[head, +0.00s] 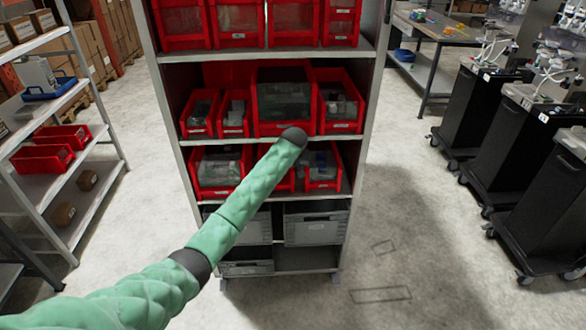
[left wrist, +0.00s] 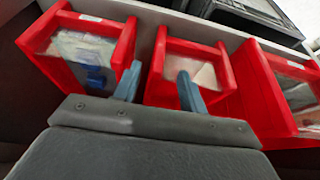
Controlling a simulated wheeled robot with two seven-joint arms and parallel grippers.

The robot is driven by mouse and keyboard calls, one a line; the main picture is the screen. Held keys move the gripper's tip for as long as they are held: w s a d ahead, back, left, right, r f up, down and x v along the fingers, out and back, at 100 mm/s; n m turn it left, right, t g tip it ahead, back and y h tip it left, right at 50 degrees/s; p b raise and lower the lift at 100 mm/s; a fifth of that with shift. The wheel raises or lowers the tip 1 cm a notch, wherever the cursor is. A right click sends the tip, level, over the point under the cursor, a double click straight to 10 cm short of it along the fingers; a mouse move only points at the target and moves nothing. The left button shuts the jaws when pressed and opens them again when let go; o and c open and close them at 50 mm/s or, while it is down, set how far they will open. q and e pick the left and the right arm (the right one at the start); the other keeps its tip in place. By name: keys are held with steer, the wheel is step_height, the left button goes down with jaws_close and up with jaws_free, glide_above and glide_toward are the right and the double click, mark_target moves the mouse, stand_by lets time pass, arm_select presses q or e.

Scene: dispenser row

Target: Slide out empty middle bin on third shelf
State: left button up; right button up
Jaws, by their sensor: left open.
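The middle red bin on the third shelf shows in the head view as a red strip (head: 286,183), mostly hidden behind my left arm. In the left wrist view, the middle bin (left wrist: 226,84) has a clear window, with a pale, plain area behind it and no distinct items. My left gripper (left wrist: 158,88) is open, its two blue-grey fingertips apart. One finger overlaps the gap beside the bin, and the other overlaps its front. I cannot tell whether either touches. In the head view the gripper is hidden behind the arm's dark end.
Beside the middle bin are a right red bin (head: 323,166) and a left red bin (head: 218,167), both with contents. Bins fill the shelf above. Grey crates (head: 316,229) stand below. A side rack (head: 60,170) is left, black carts (head: 500,130) right. Floor in front is clear.

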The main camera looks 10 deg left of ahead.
mark_target(292, 178)
arm_select(q)
steer(key=shift+p+x, duration=1.15)
steer(key=shift+x, duration=2.55)
arm_select(e)
steer(key=shift+s+d+f, duration=0.3)
steer(key=shift+s+f, duration=0.2)
steer(key=shift+s, duration=0.2)
steer(key=shift+s+d+f, duration=0.25)
steer(key=shift+s+f, duration=0.25)
steer(key=shift+s, duration=0.25)
steer(key=shift+s+d+f, duration=0.3)
steer(key=shift+s+f, duration=0.2)
steer(key=shift+s, duration=0.2)
arm_select(q)
steer(key=shift+c, duration=0.4)
jaws_close()
arm_select(e)
steer(key=shift+d, duration=0.1)
